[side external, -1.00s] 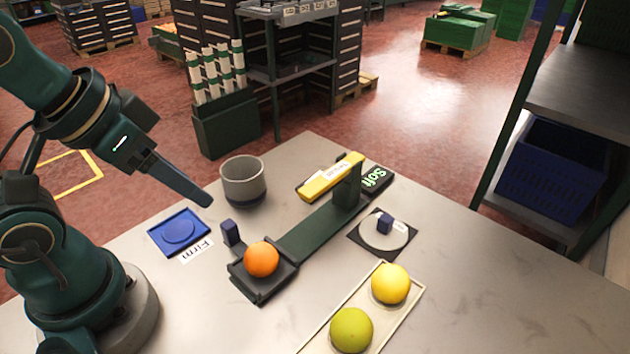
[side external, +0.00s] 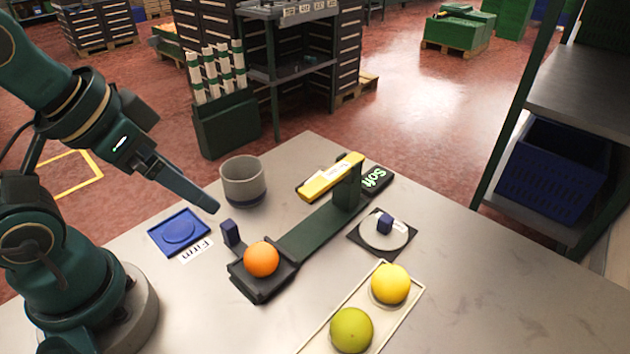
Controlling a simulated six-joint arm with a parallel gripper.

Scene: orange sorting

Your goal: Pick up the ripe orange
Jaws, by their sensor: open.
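The ripe orange (side external: 261,259) is a bright orange fruit resting in a dark square holder at the near end of a green bar device (side external: 312,232). A yellow fruit (side external: 390,284) and a yellow-green fruit (side external: 351,330) lie in a cream tray (side external: 331,318) at the near right. My gripper (side external: 213,208) is open and empty. It points down and to the right, above the table between the blue Firm pad and the grey cup, up and to the left of the orange and apart from it. One finger largely hides the other.
A grey cup (side external: 243,183) stands behind the gripper. The blue pad (side external: 166,243) labelled Firm lies to the left. A small dark blue block (side external: 230,231) stands just left of the orange. A white disc (side external: 372,236) with another block sits on a dark plate. The table's right side is clear.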

